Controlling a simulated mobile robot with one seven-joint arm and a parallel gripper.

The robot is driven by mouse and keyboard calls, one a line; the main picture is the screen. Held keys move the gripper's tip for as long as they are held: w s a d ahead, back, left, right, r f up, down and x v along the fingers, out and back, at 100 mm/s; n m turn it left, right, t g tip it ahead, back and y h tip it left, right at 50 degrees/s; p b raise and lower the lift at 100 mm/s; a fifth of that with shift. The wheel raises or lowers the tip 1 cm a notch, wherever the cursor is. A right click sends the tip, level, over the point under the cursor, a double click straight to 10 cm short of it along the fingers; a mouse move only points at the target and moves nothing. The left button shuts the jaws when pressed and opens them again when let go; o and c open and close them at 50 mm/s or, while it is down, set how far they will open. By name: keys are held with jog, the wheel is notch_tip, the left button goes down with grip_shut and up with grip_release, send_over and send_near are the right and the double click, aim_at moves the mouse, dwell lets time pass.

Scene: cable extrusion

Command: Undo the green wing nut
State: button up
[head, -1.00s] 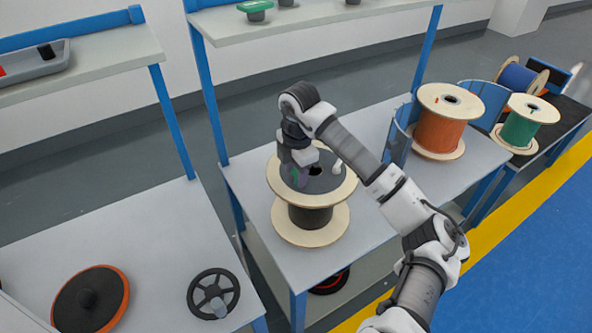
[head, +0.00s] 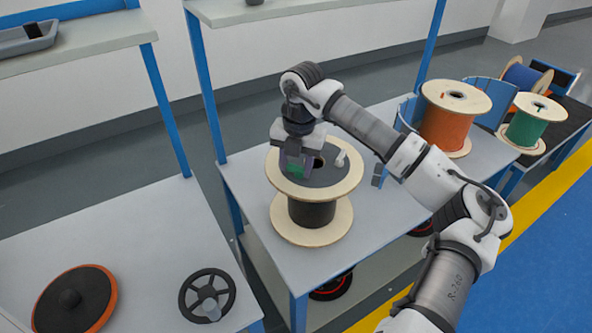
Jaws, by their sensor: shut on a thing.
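The green wing nut (head: 296,170) shows between the fingers of my gripper (head: 294,172), which is shut on it. It is at the top of the spool with the dark winding (head: 312,213), over the dark disc on the upper wooden flange (head: 343,187). I cannot tell whether the nut still touches the disc. The spool stands upright on the grey table. A dark centre hole (head: 318,162) and a small white knob (head: 340,158) show on the disc, right of my gripper.
An orange spool (head: 447,122) and a blue curved guard (head: 405,112) stand at the table's right. A green spool (head: 525,127) stands farther right. A black handwheel (head: 207,296) and an orange-rimmed disc (head: 75,302) lie on the left table. A shelf (head: 300,10) hangs behind.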

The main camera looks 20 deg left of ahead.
jog(key=n+b, duration=0.3)
jog(key=n, duration=0.3)
jog(key=shift+s+d+n, duration=0.1)
jog(key=shift+d+n, duration=0.05)
jog(key=shift+n, duration=0.15)
jog(key=n+b, duration=0.1)
jog(key=n, duration=0.2)
jog(key=shift+d, duration=0.15)
jog(key=n, duration=0.4)
jog(key=shift+d+g, duration=0.1)
jog(key=shift+g, duration=0.2)
jog(key=n, duration=0.7)
jog(key=shift+d+h, duration=0.2)
jog(key=shift+h, duration=0.2)
jog(key=n, duration=0.4)
jog(key=shift+d, duration=0.1)
jog(key=shift+w+n, duration=0.25)
jog(key=shift+n, duration=1.35)
jog(key=o, duration=1)
